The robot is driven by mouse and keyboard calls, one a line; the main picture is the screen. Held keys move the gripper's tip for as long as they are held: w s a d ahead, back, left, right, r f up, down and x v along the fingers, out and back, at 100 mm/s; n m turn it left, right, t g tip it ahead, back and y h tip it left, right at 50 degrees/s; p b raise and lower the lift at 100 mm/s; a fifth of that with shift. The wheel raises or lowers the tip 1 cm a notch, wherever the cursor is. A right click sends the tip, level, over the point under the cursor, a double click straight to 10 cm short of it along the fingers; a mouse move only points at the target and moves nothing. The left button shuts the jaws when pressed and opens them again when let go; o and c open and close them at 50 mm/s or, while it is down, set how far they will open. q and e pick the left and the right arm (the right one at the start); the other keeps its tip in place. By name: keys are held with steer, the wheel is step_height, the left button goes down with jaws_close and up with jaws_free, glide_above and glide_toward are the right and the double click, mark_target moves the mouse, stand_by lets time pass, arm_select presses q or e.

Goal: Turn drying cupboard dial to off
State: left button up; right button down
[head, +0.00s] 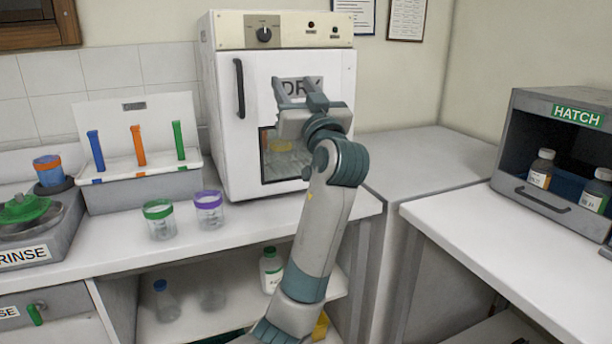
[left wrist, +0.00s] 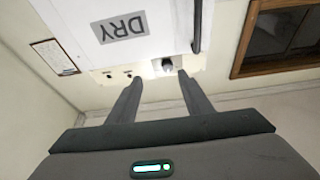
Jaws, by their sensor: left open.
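The drying cupboard (head: 225,130) is a white box marked DRY, standing on the counter against the back wall. Its black dial (head: 264,34) sits on the cream panel along its top, with the pointer roughly upright. My left gripper (head: 294,84) is open and empty in front of the door, below and right of the dial, and hides part of the door and window. In the left wrist view the picture is upside down; the dial (left wrist: 167,65) shows beyond the fingertips of my left gripper (left wrist: 158,78), nearer the right finger, apart from it. My right gripper is not in view.
The door handle (head: 240,88) is on the door's left side. Two lidded jars (head: 160,220) (head: 209,210) stand on the counter before the cupboard. A rack with coloured sticks (head: 140,160) is at left. The hatch (head: 550,204) with bottles is at right.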

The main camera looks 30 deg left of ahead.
arm_select(q)
steer(key=w+f+m+h, duration=0.1)
steer(key=f+m+h, duration=0.1)
steer(key=f, duration=0.8)
steer(key=w+d+f+m+h+p, duration=0.1)
steer(key=w+f+m+h, duration=0.1)
steer(key=f, duration=0.8)
steer(key=shift+w+f+m+h, duration=0.2)
steer(key=shift+f+m+h, duration=0.1)
steer(key=shift+m+h, duration=0.2)
